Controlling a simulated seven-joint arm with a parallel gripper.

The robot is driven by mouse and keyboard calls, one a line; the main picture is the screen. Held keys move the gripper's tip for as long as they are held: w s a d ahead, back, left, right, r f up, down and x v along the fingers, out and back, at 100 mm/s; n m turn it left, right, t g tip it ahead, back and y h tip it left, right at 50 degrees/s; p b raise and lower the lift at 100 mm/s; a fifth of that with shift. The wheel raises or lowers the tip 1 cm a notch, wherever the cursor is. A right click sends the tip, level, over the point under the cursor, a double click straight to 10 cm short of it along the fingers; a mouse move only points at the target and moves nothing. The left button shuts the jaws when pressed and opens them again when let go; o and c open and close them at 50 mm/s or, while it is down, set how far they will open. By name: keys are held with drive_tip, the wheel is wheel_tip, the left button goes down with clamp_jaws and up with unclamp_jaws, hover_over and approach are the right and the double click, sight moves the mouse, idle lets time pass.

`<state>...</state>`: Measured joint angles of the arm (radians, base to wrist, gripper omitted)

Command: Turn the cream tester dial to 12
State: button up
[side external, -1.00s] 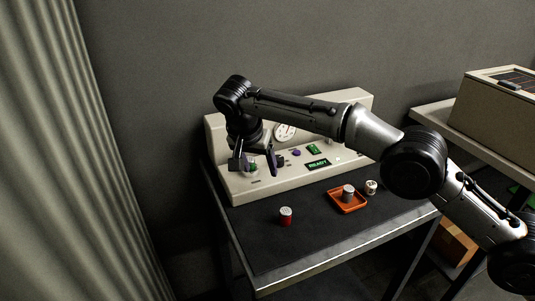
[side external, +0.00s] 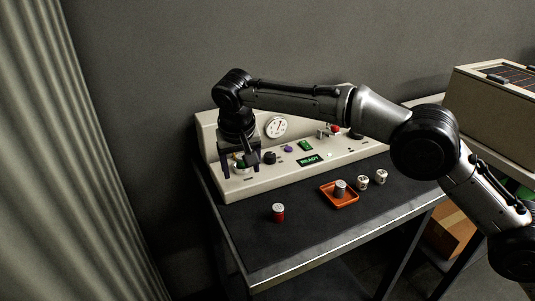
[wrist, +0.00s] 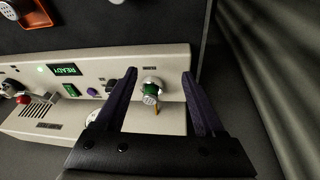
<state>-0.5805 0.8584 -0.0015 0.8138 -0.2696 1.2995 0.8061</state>
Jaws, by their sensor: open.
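The cream tester (side external: 330,160) is a long cream-coloured console at the back of the table. Its front panel carries a black knob (side external: 269,158), which may be the dial; no number on it is readable. My gripper (side external: 239,168) is open over the panel's left end. A white round gauge (side external: 276,127) is on the raised back.
A red can (side external: 278,213), an orange tray (side external: 338,204) holding a grey can, and two white cups (side external: 371,179) stand on the dark table.

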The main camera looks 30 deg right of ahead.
drive_tip(key=w+d+r+n+y, duration=0.1)
drive_tip(key=w+d+r+n, duration=0.1)
drive_tip(key=d+r, duration=0.25)
drive_tip(key=t, duration=0.1)
approach(270, 154)
drive_tip(key=shift+y, duration=0.4)
drive_tip(key=x, duration=0.8)
drive_tip(key=shift+d+f, duration=0.35)
clamp_jaws()
